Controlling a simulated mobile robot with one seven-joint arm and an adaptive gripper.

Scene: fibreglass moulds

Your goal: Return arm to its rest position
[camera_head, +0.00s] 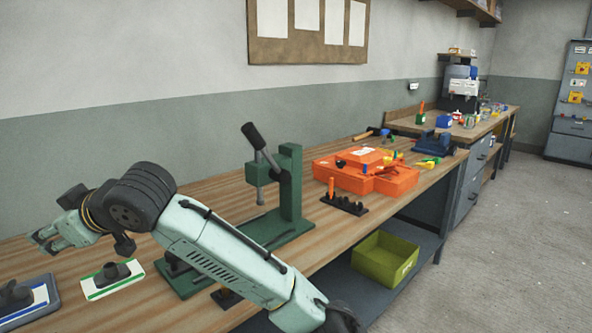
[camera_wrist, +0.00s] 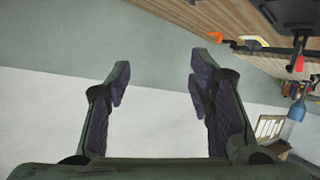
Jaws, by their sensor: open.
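My arm reaches across the workbench (camera_head: 340,228) from the lower middle of the head view. My gripper (camera_head: 42,243) is at its end on the left, held above the bench top and pointing left. In the wrist view my gripper (camera_wrist: 158,85) is open, with a wide gap between its dark padded fingers. Nothing is between the fingers; only the grey and white wall (camera_wrist: 150,40) shows behind them. Part of the bench is hidden behind my arm.
A green lever press (camera_head: 290,185) stands close behind my forearm. Two pads with dark handles, one green-edged (camera_head: 100,288) and one blue-edged (camera_head: 30,315), lie below my gripper. An orange case (camera_head: 365,175), a dark rack (camera_head: 343,205) and a blue vise (camera_head: 435,142) stand farther right. A green bin (camera_head: 385,260) is on the lower shelf.

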